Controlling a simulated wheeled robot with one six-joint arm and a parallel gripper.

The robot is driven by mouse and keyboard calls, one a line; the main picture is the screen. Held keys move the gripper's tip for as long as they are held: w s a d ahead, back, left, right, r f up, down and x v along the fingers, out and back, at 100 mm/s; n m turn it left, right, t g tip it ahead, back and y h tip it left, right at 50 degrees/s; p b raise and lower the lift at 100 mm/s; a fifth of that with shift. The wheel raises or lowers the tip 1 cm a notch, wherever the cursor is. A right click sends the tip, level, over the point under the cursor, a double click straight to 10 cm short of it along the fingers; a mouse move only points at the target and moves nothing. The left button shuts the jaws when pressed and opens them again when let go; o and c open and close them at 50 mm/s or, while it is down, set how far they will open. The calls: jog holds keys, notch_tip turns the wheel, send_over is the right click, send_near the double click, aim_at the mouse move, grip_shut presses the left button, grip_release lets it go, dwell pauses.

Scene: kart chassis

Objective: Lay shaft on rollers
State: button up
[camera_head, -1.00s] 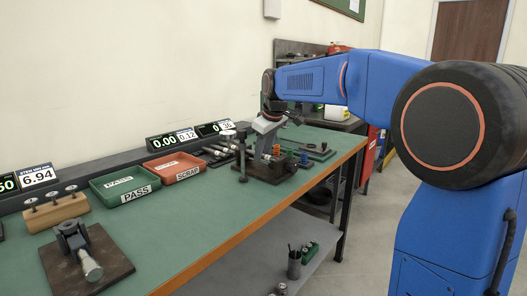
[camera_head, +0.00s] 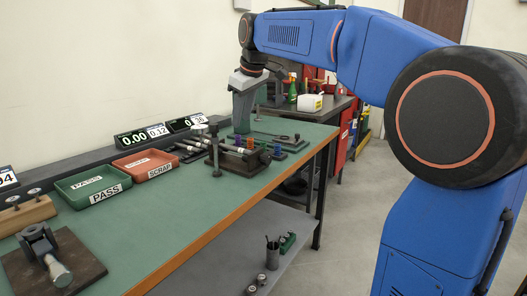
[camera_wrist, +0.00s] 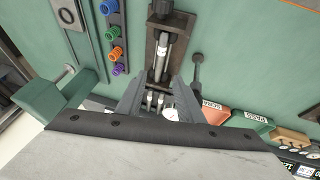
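My gripper (camera_head: 241,129) points down above the far part of the green bench, over a dark fixture (camera_head: 262,160). In the wrist view its two fingers (camera_wrist: 156,82) stand apart with nothing gripped between them. A silver rod-like part (camera_wrist: 161,58) lies along the fixture in the wrist view; I cannot tell whether it is a loose shaft or part of the fixture. Several grey shafts (camera_head: 190,150) lie in a rack left of the fixture; shaft ends (camera_wrist: 154,100) show beyond the fingers in the wrist view. The rollers cannot be made out clearly.
A green PASS tray (camera_head: 68,199) and a red SCRAP tray (camera_head: 129,176) stand along the back. Coloured rings (camera_wrist: 113,31) sit in a row beside the fixture. A post (camera_head: 214,150) stands near it. The bench front (camera_head: 200,215) is clear.

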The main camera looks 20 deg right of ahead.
jog(key=shift+s, duration=0.1)
jog(key=s+d+f+m, duration=0.2)
jog(key=s+f, duration=0.7)
jog(key=s, duration=0.3)
jog(key=s+d+f+m, duration=0.2)
jog(key=s+f+m, duration=0.1)
jog(key=s+f, duration=0.7)
jog(key=s+d+f+m+h, duration=0.1)
jog(key=s+d+f+m, duration=0.1)
jog(key=s+f, duration=0.7)
jog(key=s, duration=0.7)
jog(key=shift+f+m, duration=0.3)
jog(key=shift+f, duration=0.05)
jog(key=shift+s, duration=0.1)
